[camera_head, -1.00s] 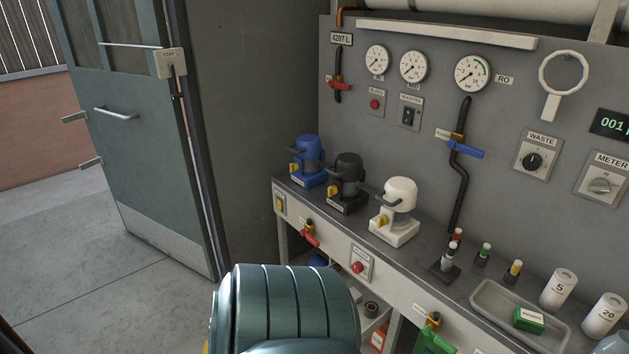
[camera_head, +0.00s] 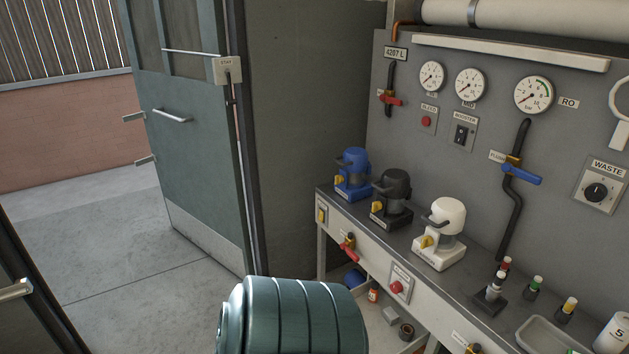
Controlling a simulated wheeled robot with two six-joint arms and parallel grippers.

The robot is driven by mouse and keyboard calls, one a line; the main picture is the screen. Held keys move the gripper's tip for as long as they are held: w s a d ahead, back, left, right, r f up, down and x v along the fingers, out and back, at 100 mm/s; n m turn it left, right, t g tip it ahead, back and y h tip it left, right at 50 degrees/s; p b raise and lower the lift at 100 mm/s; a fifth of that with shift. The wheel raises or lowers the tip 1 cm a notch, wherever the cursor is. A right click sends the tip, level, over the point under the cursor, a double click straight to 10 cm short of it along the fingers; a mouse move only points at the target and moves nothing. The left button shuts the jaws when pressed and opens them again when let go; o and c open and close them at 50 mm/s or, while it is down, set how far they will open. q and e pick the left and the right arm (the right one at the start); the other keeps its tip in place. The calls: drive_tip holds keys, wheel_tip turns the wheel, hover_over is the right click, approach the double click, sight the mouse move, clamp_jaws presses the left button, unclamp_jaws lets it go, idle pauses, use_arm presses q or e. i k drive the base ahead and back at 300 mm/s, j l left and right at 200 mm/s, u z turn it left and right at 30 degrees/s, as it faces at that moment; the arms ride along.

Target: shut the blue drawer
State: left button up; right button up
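No blue drawer shows in the camera_head view. Neither of my grippers is in view.
A long bench (camera_head: 383,257) runs along the right wall, with a black unit (camera_head: 391,198), a white unit (camera_head: 440,233) and a tray (camera_head: 530,338). A green door (camera_head: 190,125) stands open at left, with clear concrete floor (camera_head: 95,240) beyond it.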

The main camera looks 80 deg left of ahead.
sight(383, 338)
drive_tip(key=u, duration=2.05)
